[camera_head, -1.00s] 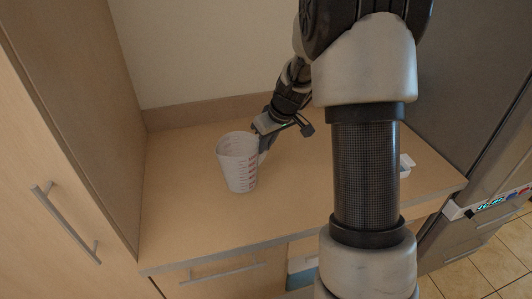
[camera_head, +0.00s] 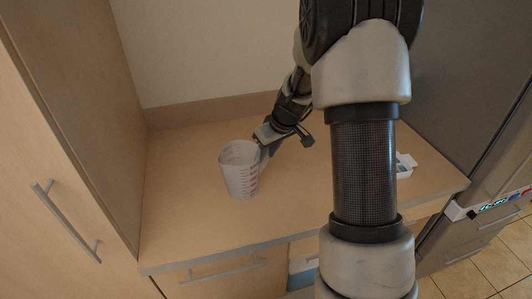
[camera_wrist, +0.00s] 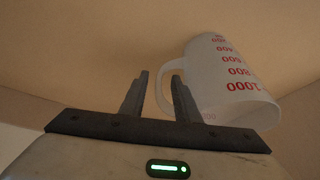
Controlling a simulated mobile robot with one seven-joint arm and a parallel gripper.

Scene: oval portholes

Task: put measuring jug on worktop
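The measuring jug (camera_head: 238,176) is white and translucent with red markings. In the head view it is upright over the left part of the wooden worktop (camera_head: 190,225) and appears to rest on it, though the contact is not clear. My gripper (camera_head: 266,146) is at its right, on the handle side. In the wrist view the jug (camera_wrist: 228,75) is upper right, and its handle passes between the two fingers of my gripper (camera_wrist: 160,76). The fingers are apart, with a visible gap between the left finger and the handle. The fingertips are partly hidden in the head view.
A tall wooden cabinet side (camera_head: 85,110) bounds the worktop on the left, and a wall stands behind. A small white box (camera_head: 404,165) is at the right, partly behind my arm. A dark grey appliance (camera_head: 460,85) stands farther right. The worktop in front of the jug is clear.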

